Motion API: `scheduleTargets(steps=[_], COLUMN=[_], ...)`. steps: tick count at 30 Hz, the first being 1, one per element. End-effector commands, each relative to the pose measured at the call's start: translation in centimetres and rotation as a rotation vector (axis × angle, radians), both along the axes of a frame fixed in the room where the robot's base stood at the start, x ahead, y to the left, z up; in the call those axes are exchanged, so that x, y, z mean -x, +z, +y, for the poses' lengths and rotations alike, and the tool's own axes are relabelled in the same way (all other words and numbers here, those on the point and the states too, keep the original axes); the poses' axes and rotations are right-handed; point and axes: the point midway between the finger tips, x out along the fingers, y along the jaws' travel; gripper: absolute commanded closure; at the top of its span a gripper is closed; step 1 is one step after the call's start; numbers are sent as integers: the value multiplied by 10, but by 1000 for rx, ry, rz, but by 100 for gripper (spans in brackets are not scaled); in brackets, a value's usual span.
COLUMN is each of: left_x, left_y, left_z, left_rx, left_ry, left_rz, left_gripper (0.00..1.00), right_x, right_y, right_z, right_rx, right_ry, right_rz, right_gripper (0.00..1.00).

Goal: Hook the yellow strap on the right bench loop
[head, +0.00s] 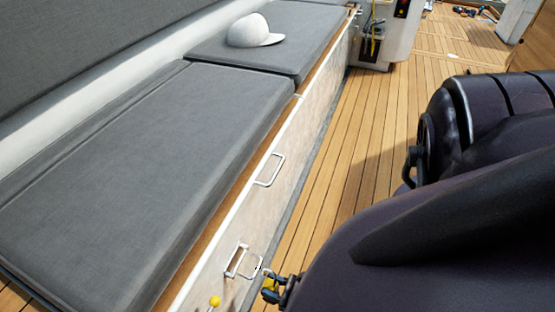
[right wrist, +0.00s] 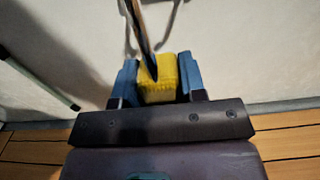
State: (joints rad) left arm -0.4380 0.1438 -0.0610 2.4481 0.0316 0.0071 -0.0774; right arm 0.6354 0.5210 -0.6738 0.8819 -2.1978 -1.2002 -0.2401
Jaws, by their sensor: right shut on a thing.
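My right gripper (head: 272,288) is low in front of the bench's front panel, at the bottom of the head view. In the right wrist view its two blue fingers (right wrist: 158,88) are shut on the yellow strap's block-like yellow part (right wrist: 160,76). A dark, thin strip runs up from it toward the panel. A metal loop (head: 240,262) on the panel is close to the gripper, just up and left. Another metal loop (head: 270,170) is farther along the panel. I cannot tell whether the strap touches the near loop. My left gripper is not in view.
A grey cushioned bench (head: 150,150) runs along the left, with a white cap (head: 256,31) on it. The wooden deck (head: 345,150) beside the bench is clear. My dark arm fills the lower right.

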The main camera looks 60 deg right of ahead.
Motion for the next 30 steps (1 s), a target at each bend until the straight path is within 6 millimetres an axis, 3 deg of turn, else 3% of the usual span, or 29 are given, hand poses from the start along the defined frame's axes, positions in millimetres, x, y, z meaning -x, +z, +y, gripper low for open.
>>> scheduleTargets(steps=[21, 30], left_x=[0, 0], left_y=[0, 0], left_z=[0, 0], left_rx=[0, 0], left_ry=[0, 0], left_rz=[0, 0], left_gripper=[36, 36], right_x=[-47, -46], right_y=[1, -20], right_z=[3, 4], right_rx=[-1, 0], right_ry=[-1, 0], right_rz=[-2, 1], right_gripper=[100, 100])
